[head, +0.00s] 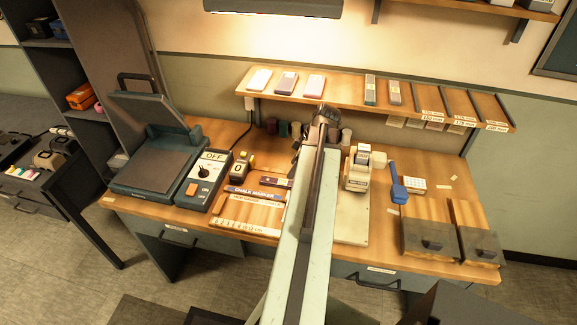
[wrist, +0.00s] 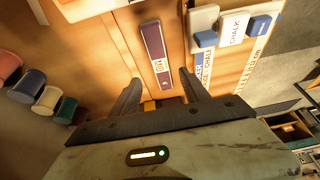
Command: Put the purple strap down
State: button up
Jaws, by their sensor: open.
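The purple strap (wrist: 155,55) lies flat on the wooden worktop in the wrist view, with a pale label near its lower end. It also shows in the head view as a small dark strip (head: 279,183) just left of my arm. My gripper (wrist: 160,88) is open, one finger on each side of the strap's lower end. Nothing is seen held between the fingers. In the head view my arm hides most of my gripper.
Chalk boxes (wrist: 234,28) lie right of the strap in the wrist view, and several coloured spools (wrist: 46,98) stand left. In the head view are a press (head: 150,150), a tape dispenser (head: 358,170), a blue brush (head: 394,185) and an overhead shelf (head: 340,92).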

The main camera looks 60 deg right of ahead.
jog(key=p+v, duration=0.2)
jog(key=v, duration=0.2)
jog(key=w+a+f+m+g, duration=0.1)
jog(key=w+a+g, duration=0.2)
jog(key=w+a, duration=1.8)
jog(key=w+a+m, duration=0.1)
jog(key=w+a, duration=0.1)
jog(key=a, duration=1.3)
jog(key=w+a+m+g+h, duration=0.1)
jog(key=w+a, duration=0.2)
jog(key=a, duration=1.2)
jog(key=shift+a+f+m, duration=0.3)
jog(key=shift+a+f, duration=0.1)
jog(key=shift+o, duration=0.5)
